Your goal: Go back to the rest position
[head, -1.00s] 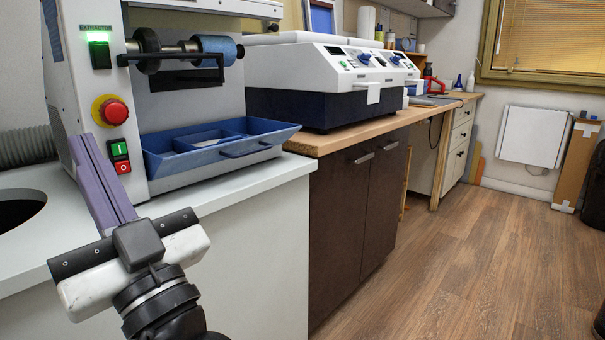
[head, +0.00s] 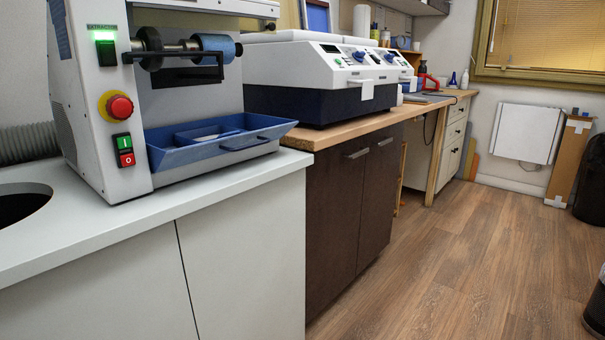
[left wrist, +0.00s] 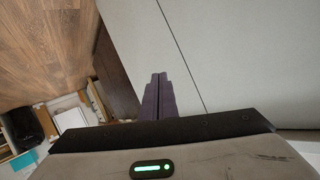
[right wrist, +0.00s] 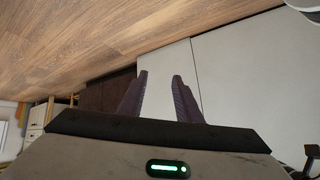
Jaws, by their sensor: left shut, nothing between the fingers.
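My left gripper (left wrist: 158,84) shows in the left wrist view with its two purple fingers together and nothing between them. It is in front of the pale cabinet front and is out of the head view. My right gripper (right wrist: 160,76) shows in the right wrist view with its purple fingers apart and nothing between them. The pale cabinet and the wood floor lie beyond it. Neither gripper touches anything that I can see.
The grinding machine (head: 100,90) with a green light, red stop button (head: 119,106) and blue tray (head: 215,140) stands on the pale cabinet (head: 90,260). A white and navy machine (head: 320,80) stands on the wood-topped counter (head: 305,142).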

